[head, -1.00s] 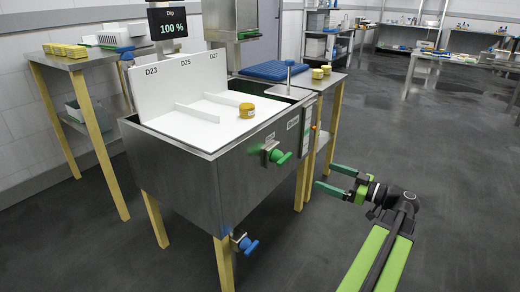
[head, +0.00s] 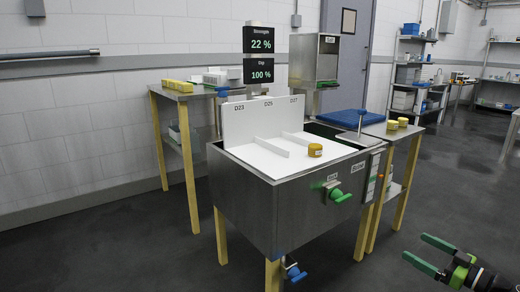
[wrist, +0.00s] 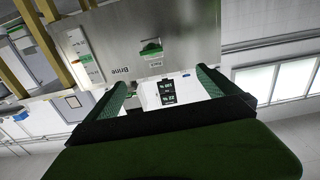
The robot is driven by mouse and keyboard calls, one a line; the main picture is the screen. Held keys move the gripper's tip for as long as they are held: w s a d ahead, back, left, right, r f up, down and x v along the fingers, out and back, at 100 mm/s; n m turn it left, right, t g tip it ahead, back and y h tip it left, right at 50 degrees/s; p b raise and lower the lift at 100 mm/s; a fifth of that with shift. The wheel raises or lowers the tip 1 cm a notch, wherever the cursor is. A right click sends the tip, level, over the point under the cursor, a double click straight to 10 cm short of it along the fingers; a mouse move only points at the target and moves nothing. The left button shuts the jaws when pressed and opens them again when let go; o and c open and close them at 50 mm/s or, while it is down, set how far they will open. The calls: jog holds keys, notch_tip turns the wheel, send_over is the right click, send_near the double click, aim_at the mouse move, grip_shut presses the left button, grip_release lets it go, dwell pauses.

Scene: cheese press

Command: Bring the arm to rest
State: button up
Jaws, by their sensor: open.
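My gripper (head: 428,252) is at the lower right of the head view, with its two green fingers spread apart and nothing between them. It is in the air to the right of the steel brine tank (head: 250,205), apart from it. In the wrist view my gripper (wrist: 160,95) is also open and empty, and the tank front (wrist: 150,35) with the label "Brine" appears upside down beyond the fingers. Most of my arm is outside the head view.
A yellow cheese (head: 315,150) sits on the tank's white top. A green-handled valve (head: 338,195) sticks out of its front and a blue-handled valve (head: 295,271) hangs below. A side table (head: 177,94) stands behind left. The floor (head: 345,275) around my gripper looks clear.

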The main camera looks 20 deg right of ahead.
jog(key=w+a+f+m+g+y+p, duration=0.1)
jog(key=w+a+f+g+y+p, duration=0.25)
jog(key=w+a, duration=0.65)
jog(key=w+a+f+g+p, duration=0.2)
jog(key=w+a+f+g, duration=0.35)
jog(key=a, duration=0.65)
jog(key=w+a+f+m+g+h+p, duration=0.1)
jog(key=w+a+g+h+p, duration=0.2)
jog(key=a, duration=1.1)
jog(key=w+a+f+m+g+h+p, duration=0.1)
jog(key=a+g+h+p, duration=0.4)
jog(key=a, duration=0.9)
notch_tip(320, 180, up, 38)
jog(key=p, duration=3.7)
jog(key=shift+w+r+g+p, duration=0.15)
jog(key=shift+g+p, duration=0.15)
jog(key=shift+p, duration=0.05)
